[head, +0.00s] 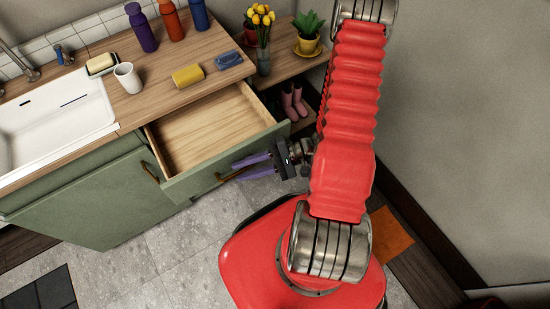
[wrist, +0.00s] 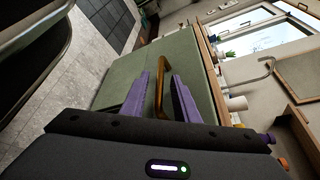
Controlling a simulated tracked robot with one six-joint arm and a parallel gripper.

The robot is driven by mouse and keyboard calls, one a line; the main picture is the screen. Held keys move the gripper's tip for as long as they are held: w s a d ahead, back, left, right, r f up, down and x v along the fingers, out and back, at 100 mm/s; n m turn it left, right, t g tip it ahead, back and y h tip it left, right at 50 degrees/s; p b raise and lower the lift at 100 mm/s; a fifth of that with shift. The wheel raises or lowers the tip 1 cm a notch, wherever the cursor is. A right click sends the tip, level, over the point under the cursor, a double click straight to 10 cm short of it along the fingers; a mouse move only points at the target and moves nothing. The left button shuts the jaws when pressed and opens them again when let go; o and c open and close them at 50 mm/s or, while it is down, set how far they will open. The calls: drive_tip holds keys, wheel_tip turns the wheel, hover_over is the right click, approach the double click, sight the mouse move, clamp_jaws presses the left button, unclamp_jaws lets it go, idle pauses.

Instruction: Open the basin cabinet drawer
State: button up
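The basin cabinet (head: 95,200) is green with a wooden worktop. Its drawer (head: 205,130) is pulled well out, and its empty wooden inside shows in the head view. The drawer's green front (head: 205,165) carries a brass handle (head: 226,176). My gripper (head: 236,172) has two purple fingers, spread apart, beside the right part of the drawer front near this handle. In the wrist view, my gripper (wrist: 164,75) is open with a brass bar handle (wrist: 160,86) showing between its fingers. Gaps show beside the bar, and I cannot tell whether a finger touches it.
A white sink (head: 60,120), a white cup (head: 128,78), a yellow sponge (head: 188,76) and several bottles stand on the worktop. A shelf with pink boots (head: 293,103) stands right of the drawer. The tiled floor (head: 150,265) in front is clear.

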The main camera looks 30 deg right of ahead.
drive_tip(key=v, duration=1.3)
drive_tip(key=shift+d, duration=0.25)
